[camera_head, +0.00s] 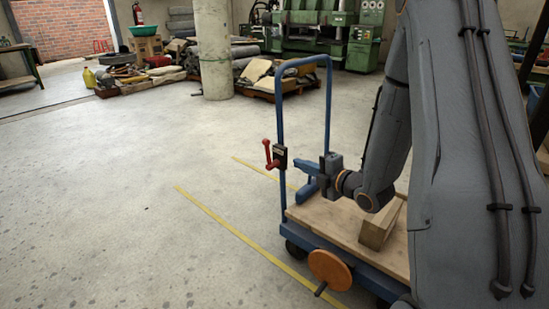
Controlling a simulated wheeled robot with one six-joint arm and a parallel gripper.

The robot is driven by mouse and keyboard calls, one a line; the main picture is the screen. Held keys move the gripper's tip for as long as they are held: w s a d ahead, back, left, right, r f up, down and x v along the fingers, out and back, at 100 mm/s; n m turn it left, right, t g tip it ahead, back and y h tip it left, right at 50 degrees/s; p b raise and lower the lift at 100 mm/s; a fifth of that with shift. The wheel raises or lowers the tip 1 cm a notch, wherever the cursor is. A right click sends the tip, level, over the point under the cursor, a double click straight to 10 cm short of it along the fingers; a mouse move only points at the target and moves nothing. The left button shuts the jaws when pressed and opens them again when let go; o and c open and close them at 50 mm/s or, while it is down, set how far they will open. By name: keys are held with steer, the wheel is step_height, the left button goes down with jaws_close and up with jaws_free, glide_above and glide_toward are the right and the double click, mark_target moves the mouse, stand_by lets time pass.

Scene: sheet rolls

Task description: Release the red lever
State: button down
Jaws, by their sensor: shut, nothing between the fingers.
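The red lever (268,154) sticks out to the left from a dark bracket (281,156) on the near upright of the blue cart handle (281,120). My gripper (301,178) reaches in from the right, over the cart's wooden deck (340,222). Its blue fingers point left, toward the handle frame, and are shut with nothing held. They are to the right of the lever and a little lower, apart from it in the picture. The depth between them is hard to judge.
A wooden block (380,226) lies on the deck below my arm. An orange handwheel (330,270) is on the cart's near side. Yellow lines (235,232) mark the floor. The floor left of the cart is clear; a pillar (212,50) stands behind.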

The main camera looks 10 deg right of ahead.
mark_target(269, 151)
steer(key=b+x, duration=0.3)
steer(key=x, duration=1.1)
steer(key=shift+f, duration=0.1)
